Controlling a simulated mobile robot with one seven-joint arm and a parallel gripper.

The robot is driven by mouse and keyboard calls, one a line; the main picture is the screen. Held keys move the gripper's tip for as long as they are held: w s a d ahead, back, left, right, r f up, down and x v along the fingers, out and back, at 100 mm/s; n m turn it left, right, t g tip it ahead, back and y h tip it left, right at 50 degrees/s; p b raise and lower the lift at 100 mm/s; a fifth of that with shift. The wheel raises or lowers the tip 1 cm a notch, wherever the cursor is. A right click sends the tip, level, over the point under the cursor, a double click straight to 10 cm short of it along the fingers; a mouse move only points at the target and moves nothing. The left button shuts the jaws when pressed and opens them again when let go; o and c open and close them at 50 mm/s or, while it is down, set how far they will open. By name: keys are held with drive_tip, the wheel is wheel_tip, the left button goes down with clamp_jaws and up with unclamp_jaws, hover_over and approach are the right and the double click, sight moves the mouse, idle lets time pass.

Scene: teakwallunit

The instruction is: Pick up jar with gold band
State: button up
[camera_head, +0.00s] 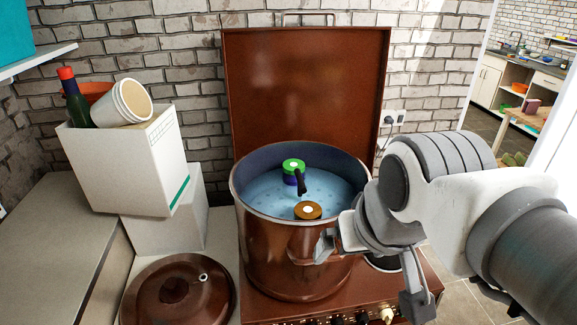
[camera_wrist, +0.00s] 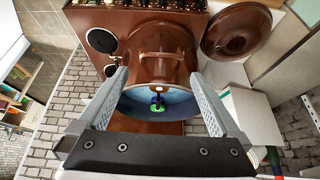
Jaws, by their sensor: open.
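A big brown pot (camera_head: 290,255) stands open on the cooker, holding bluish liquid. Just inside its near rim is a small round thing with a gold-brown ring around a white centre (camera_head: 308,210), which looks like the jar with the gold band; its lower part is hidden. It also shows in the wrist view (camera_wrist: 157,89). Behind it is a green-ringed item (camera_head: 293,165) with a dark piece beside it, also seen in the wrist view (camera_wrist: 157,107). My gripper (camera_head: 326,245) is at the pot's near right side. In the wrist view my gripper (camera_wrist: 160,75) is open and empty, its fingers apart on either side of the pot.
The pot's brown lid (camera_head: 178,292) lies left of the cooker. The cooker's raised cover (camera_head: 305,85) stands behind the pot. White boxes (camera_head: 125,160) at the left hold a tilted tub (camera_head: 130,102) and a bottle (camera_head: 73,98). The pot's rim surrounds the ringed items.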

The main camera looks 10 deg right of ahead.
drive_tip(key=w+a+r+m+g+b, duration=0.2)
drive_tip(key=w+r+m+b, duration=0.15)
drive_tip(key=w, duration=0.65)
drive_tip(key=m+g+h+b, duration=0.1)
drive_tip(key=m+h+b, duration=0.1)
drive_tip(key=m, duration=0.3)
approach(308, 209)
drive_tip(key=x, duration=0.5)
drive_tip(key=shift+w+a+f, duration=0.1)
drive_tip(key=shift+a, duration=0.05)
drive_tip(key=shift+x, duration=2.6)
clamp_jaws()
